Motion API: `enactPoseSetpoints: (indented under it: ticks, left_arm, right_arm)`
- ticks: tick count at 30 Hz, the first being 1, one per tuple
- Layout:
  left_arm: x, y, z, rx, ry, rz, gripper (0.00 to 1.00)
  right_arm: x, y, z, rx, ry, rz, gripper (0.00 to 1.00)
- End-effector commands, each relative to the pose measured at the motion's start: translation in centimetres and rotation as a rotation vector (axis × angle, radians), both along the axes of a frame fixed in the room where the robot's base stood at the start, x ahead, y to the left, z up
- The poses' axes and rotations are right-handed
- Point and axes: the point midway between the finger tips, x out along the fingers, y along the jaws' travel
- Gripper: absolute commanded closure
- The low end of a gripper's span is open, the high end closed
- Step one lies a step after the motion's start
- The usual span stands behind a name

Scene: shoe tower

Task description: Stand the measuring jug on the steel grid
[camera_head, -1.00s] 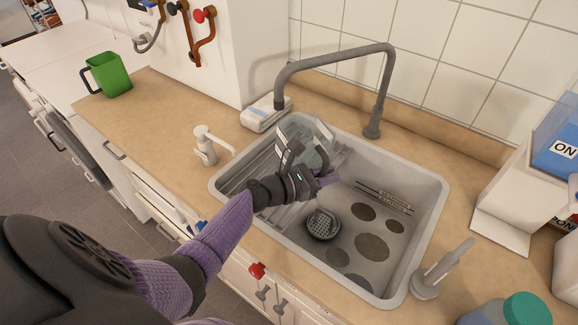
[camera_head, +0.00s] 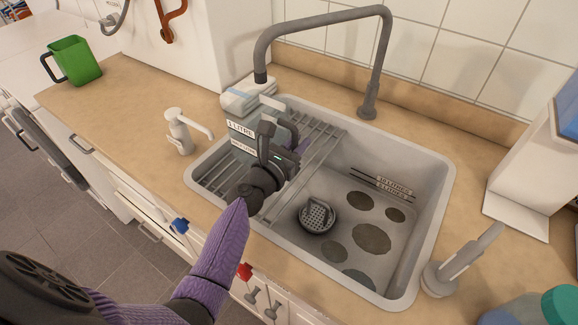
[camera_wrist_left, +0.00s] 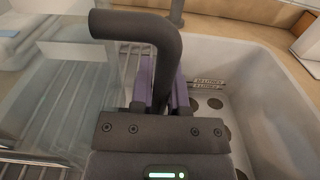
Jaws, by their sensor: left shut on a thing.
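The measuring jug (camera_head: 243,142) is clear, with white labels reading "1 LITRE" and a dark handle. It appears roughly upright over the steel grid (camera_head: 325,132), which lies across the left part of the sink. I cannot tell whether its base touches the bars. My left gripper (camera_head: 296,150) is shut on the jug's handle, its purple fingers on either side. In the left wrist view, the fingers (camera_wrist_left: 161,88) flank the dark handle (camera_wrist_left: 140,28), and grid bars show through the clear body (camera_wrist_left: 60,95). The right gripper is not in view.
The sink (camera_head: 440,190) has a drain strainer (camera_head: 317,216) and dark round patches on its floor. A grey tap (camera_head: 375,70) arches behind the jug. A soap dispenser (camera_head: 180,132) stands left of the sink. A green mug (camera_head: 75,60) stands farther left.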

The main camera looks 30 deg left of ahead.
Motion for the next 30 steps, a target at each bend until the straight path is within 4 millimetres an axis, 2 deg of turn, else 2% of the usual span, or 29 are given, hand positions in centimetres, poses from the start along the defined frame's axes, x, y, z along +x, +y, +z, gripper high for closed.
enactPoseSetpoints:
  ticks: [1, 7, 14, 18, 19, 23, 30]
  left_arm:
    - [0.0, 0.0, -1.2, -0.001, 0.0, 0.0, 1.0]
    - [0.0, 0.0, -4.8, -0.001, 0.003, -0.001, 1.0]
    - [0.0, 0.0, -4.4, 0.001, -0.001, -0.002, 1.0]
    - [0.0, 0.0, -4.9, 0.001, -0.001, -0.002, 1.0]
    - [0.0, 0.0, -4.8, 0.001, -0.001, -0.002, 0.74]
    - [0.0, 0.0, -4.7, 0.0, -0.001, -0.002, 0.46]
    - [0.0, 0.0, -4.7, 0.0, -0.001, -0.002, 0.45]
  right_arm:
    - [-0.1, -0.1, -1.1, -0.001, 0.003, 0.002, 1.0]
    - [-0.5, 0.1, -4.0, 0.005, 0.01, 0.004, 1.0]
    - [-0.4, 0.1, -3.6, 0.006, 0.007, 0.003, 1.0]
    - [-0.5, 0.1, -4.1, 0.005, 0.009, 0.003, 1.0]
    - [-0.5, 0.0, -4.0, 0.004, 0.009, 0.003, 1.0]
    - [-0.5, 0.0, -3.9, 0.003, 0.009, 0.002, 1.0]
    - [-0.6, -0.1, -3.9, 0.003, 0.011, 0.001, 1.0]
